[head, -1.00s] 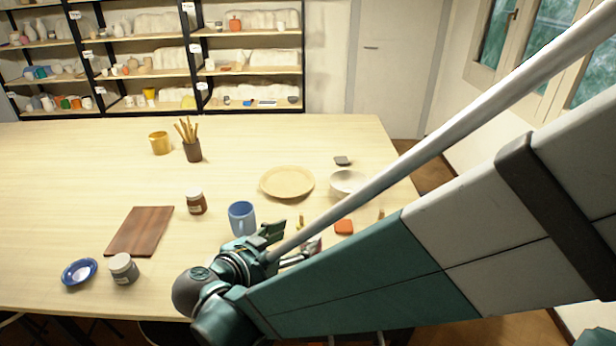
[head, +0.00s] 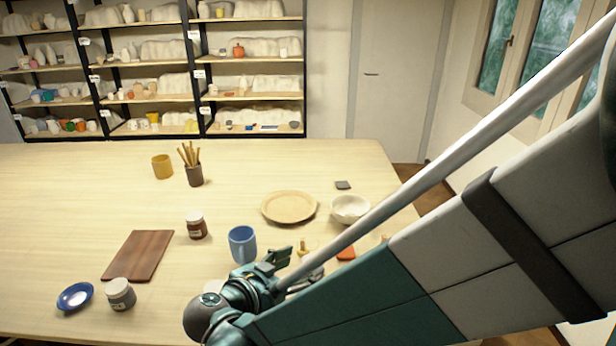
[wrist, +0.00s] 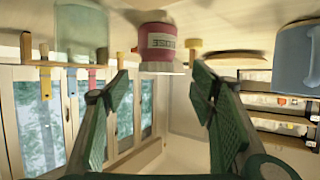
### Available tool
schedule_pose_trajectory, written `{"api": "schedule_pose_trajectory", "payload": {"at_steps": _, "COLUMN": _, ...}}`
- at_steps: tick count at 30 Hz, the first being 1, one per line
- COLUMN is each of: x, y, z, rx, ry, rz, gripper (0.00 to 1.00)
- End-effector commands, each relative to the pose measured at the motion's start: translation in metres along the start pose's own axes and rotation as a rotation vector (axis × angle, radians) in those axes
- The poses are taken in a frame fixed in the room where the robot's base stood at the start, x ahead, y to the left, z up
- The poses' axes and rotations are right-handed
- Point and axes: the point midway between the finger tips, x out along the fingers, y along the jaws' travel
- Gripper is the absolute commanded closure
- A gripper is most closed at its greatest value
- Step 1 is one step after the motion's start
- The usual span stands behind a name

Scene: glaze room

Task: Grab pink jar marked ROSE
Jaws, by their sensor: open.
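The pink jar (wrist: 157,47) marked ROSE shows upside down in the wrist view, with a pale label and a whitish lid. It is ahead of my gripper (wrist: 160,82), centred between the open fingers and apparently beyond their tips. The fingers do not hold it. In the head view my gripper (head: 291,262) is low over the near side of the table, right of the blue mug. I cannot make out the pink jar there; my arm probably hides it.
A blue mug (head: 243,244) stands close left of my gripper and shows at right in the wrist view (wrist: 298,60). A clear glass vessel (wrist: 82,35) and a small yellow knobbed thing (wrist: 195,48) flank the jar. A plate (head: 289,207) and bowl (head: 350,209) lie beyond.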

Motion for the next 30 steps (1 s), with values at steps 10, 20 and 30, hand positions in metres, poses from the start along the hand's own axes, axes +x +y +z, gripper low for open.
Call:
{"api": "schedule_pose_trajectory", "payload": {"at_steps": 10, "x": 0.002, "y": 0.000, "z": 0.000, "rx": 0.000, "ry": 0.000, "rz": 0.000, "gripper": 0.44}}
{"api": "schedule_pose_trajectory", "payload": {"at_steps": 20, "x": 0.015, "y": 0.003, "z": 0.001, "rx": 0.002, "ry": 0.000, "rz": 0.003, "gripper": 0.44}}
{"api": "schedule_pose_trajectory", "payload": {"at_steps": 30, "x": 0.046, "y": 0.006, "z": 0.001, "rx": 0.001, "ry": 0.000, "rz": 0.002, "gripper": 0.44}}
